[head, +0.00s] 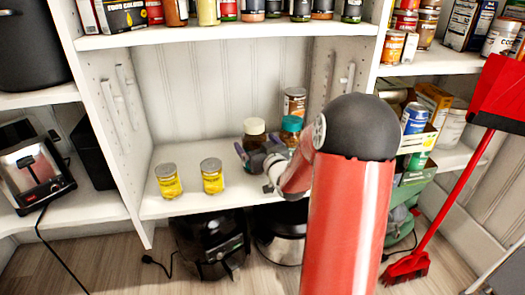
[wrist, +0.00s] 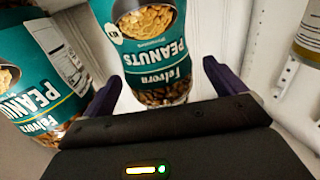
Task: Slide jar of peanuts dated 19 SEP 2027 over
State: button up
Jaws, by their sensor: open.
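The other peanut jar (wrist: 30,85) is at the left, outside the left finger. No date is readable on either. My gripper is open; contact with a jar cannot be told. My arm partly hides this group.
A wall upright edges the right side of the wrist view, near a beige-labelled container (wrist: 308,38).

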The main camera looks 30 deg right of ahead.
jog(key=shift+w, duration=1.2)
jog(key=shift+c, duration=0.3)
jog(key=c, duration=1.4)
jog(key=shift+o, duration=0.2)
jog(key=shift+s, duration=0.1)
